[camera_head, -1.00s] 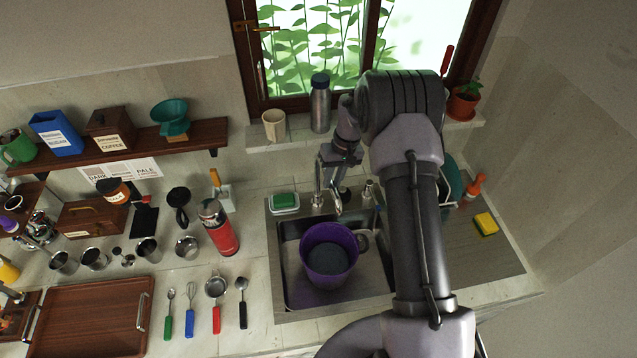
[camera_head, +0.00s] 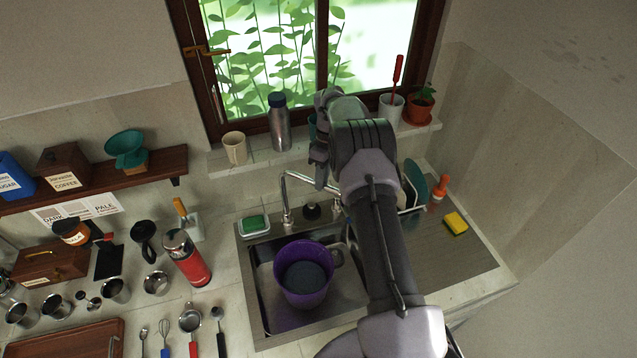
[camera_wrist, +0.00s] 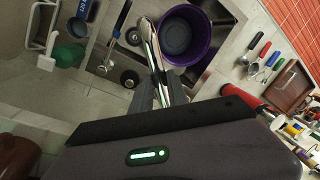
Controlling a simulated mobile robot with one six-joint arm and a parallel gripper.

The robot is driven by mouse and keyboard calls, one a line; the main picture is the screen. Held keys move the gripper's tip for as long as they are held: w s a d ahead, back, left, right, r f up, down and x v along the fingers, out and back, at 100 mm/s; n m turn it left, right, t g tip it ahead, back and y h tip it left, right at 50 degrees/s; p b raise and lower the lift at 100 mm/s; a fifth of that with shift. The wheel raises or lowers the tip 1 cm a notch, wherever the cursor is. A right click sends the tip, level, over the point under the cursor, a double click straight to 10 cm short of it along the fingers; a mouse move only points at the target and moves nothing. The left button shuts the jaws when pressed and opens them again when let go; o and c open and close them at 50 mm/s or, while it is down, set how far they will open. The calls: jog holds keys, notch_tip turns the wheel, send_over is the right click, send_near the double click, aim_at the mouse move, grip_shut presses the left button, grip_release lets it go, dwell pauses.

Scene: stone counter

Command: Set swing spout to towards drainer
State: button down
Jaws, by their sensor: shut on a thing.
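The chrome swing spout (camera_head: 304,178) rises from its base behind the sink and reaches right, along the back of the basin towards the drainer side. My gripper (camera_head: 322,182) is at the outer part of the spout; my arm partly hides it and the spout's end. In the wrist view my gripper (camera_wrist: 158,92) is shut on the spout (camera_wrist: 153,50), which lies between the fingers. The drainer (camera_head: 407,197), with a teal plate, stands right of the sink, partly behind my arm. Its white frame appears at the left of the wrist view (camera_wrist: 42,42).
A purple pot (camera_head: 304,262) sits in the sink (camera_head: 262,300). A dark round knob (camera_head: 312,211) is behind it. A steel bottle (camera_head: 279,122), mug (camera_head: 235,148) and potted plant (camera_head: 420,105) line the sill. A yellow sponge (camera_head: 455,224) lies on the right ribbed board.

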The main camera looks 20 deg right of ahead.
jog(key=shift+w+d, duration=0.15)
dwell(0.3)
jog(key=c, duration=1.3)
grip_release()
notch_tip(320, 180, up, 12)
jog(key=w+d+p, duration=0.1)
jog(key=p, duration=0.1)
jog(key=shift+w+d, duration=0.2)
jog(key=shift+d, duration=0.2)
jog(key=shift+f, duration=0.1)
